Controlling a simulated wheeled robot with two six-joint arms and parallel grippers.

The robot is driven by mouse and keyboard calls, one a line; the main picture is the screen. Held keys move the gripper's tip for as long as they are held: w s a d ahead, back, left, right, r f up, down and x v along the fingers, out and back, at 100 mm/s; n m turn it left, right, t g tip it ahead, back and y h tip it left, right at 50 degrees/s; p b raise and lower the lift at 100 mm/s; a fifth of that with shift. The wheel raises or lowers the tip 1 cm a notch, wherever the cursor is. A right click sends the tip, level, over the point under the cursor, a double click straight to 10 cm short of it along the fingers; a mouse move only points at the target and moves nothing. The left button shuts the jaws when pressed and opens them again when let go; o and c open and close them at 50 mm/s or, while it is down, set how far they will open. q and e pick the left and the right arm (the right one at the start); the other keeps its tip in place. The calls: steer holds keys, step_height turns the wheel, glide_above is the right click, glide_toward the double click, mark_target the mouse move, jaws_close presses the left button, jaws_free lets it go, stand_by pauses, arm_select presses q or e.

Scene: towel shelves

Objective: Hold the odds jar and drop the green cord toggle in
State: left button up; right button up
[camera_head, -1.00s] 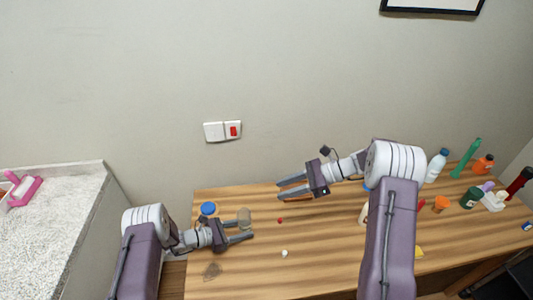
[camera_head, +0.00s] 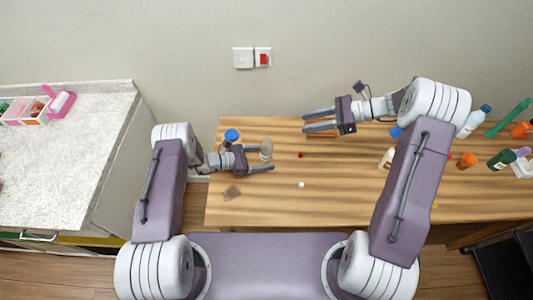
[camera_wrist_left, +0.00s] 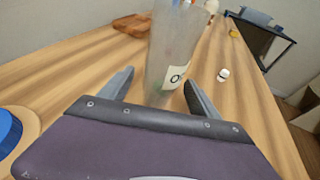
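The odds jar (camera_wrist_left: 172,55) is a clear, cloudy jar with a white label whose visible letter is "O". It stands on the wooden table, and in the head view the jar (camera_head: 266,146) is at the left gripper's far finger. My left gripper (camera_wrist_left: 160,88) is open, with the jar between or just beyond its fingertips and a gap visible on each side; it also shows in the head view (camera_head: 271,160). My right gripper (camera_head: 304,120) is open and looks empty, near the table's back edge. I cannot pick out a green cord toggle.
A blue lid (camera_head: 231,136) lies left of the jar. A small red piece (camera_head: 300,155) and a small white piece (camera_head: 301,185) lie mid-table. A flat brown item (camera_head: 320,134) is beneath the right gripper. Bottles such as a white one (camera_head: 474,121) crowd the right end.

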arm_select(q)
steer(key=v, duration=1.2)
steer(key=shift+s, duration=0.1)
